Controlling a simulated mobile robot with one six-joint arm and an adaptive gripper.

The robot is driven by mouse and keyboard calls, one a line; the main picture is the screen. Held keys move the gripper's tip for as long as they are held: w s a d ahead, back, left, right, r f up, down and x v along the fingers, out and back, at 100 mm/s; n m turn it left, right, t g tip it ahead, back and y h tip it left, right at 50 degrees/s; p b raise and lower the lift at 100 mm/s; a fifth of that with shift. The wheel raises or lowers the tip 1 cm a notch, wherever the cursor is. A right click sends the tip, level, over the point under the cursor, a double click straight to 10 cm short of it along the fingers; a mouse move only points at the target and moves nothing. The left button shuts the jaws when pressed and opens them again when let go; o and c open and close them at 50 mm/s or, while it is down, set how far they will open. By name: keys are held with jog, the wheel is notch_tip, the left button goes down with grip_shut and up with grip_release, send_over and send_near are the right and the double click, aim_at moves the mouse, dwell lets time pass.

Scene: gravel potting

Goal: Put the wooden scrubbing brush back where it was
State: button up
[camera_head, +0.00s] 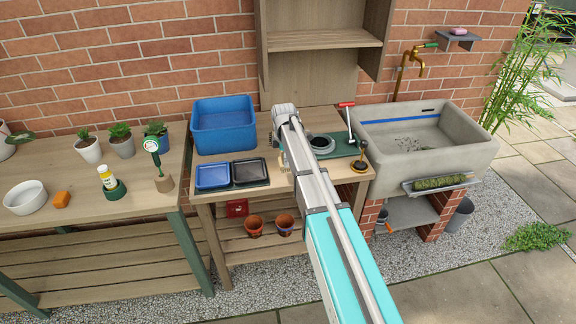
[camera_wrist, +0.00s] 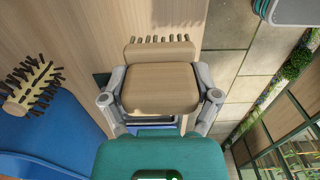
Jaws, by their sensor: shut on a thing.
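My gripper (camera_wrist: 160,76) is shut on a wooden scrubbing brush (camera_wrist: 160,92) in the wrist view, one grey finger at each side of the pale wooden block. A row of short brown bristles stands along the far edge of the wood. In the head view my arm reaches over the middle bench, and its end hides most of the brush. A little of its bristled edge (camera_head: 284,160) seems to show beside the arm. I cannot tell whether it touches the bench.
A blue tub (camera_head: 223,125) and blue and black trays (camera_head: 213,177) stand on the middle bench (camera_head: 264,125). A green mat (camera_head: 347,150) and stone sink (camera_head: 425,140) lie right. In the wrist view, a dark-bristled wooden piece (camera_wrist: 31,85) shows against blue at the left.

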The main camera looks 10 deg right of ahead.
jog(key=shift+w+d+f+b, duration=0.1)
jog(key=shift+w+f+b, duration=0.25)
jog(key=shift+f+b, duration=1.6)
jog(key=shift+f, duration=0.05)
jog(key=shift+f, duration=0.1)
jog(key=o, duration=0.8)
notch_tip(320, 180, up, 12)
jog(key=p, duration=1.2)
